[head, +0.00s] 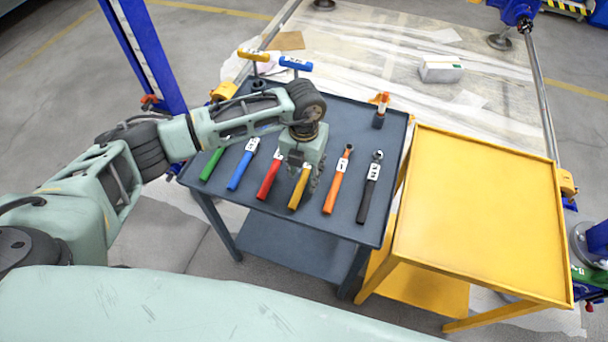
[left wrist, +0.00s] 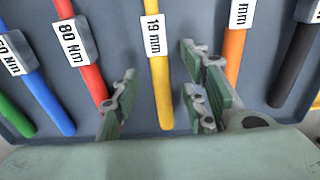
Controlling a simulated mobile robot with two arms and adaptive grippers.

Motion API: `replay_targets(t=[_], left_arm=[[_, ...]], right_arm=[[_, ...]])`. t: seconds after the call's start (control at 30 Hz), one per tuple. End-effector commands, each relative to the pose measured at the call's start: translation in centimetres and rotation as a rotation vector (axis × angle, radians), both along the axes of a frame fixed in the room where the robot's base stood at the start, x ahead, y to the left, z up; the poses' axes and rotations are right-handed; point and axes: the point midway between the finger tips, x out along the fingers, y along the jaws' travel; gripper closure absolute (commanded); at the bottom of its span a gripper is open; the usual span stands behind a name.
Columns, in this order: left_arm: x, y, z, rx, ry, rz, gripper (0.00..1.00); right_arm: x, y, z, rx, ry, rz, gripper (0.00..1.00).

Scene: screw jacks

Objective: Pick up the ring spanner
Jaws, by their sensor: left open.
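A tool with a yellow handle (head: 299,190) and a white label lies on the grey table, its upper end hidden by my left gripper (head: 312,180). In the left wrist view the label on this yellow tool (left wrist: 159,85) reads 19 mm. My left gripper is open above it, with the handle between its spread fingers and no visible contact. To the right lie an orange-handled tool (head: 333,190) and a black-handled tool (head: 368,190), both with small rounded heads. I cannot tell for sure which is the ring spanner.
A red tool (head: 267,181), a blue tool (head: 240,170) and a green tool (head: 211,164) lie left of the yellow one. Yellow and blue T-handles (head: 295,63) stand at the back edge. An empty yellow table (head: 480,215) stands at the right.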

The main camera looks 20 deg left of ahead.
Motion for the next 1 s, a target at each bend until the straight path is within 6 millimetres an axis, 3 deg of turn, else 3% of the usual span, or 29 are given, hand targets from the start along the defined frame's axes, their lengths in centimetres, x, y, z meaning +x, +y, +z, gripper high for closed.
replay_targets(t=[0.33,0.8,1.0], left_arm=[[-0.04,-0.01,-0.91,-0.001,0.0,-0.001,0.6],[-0.04,-0.01,-0.87,-0.001,0.0,-0.001,1.0],[-0.03,0.0,-0.86,-0.001,0.0,-0.001,1.0]], right_arm=[[0.01,0.02,0.1,0.0,0.0,0.0,0.6],[0.01,0.04,0.11,0.0,-0.001,0.0,0.6],[0.01,0.05,0.11,0.0,-0.001,0.0,0.6]])
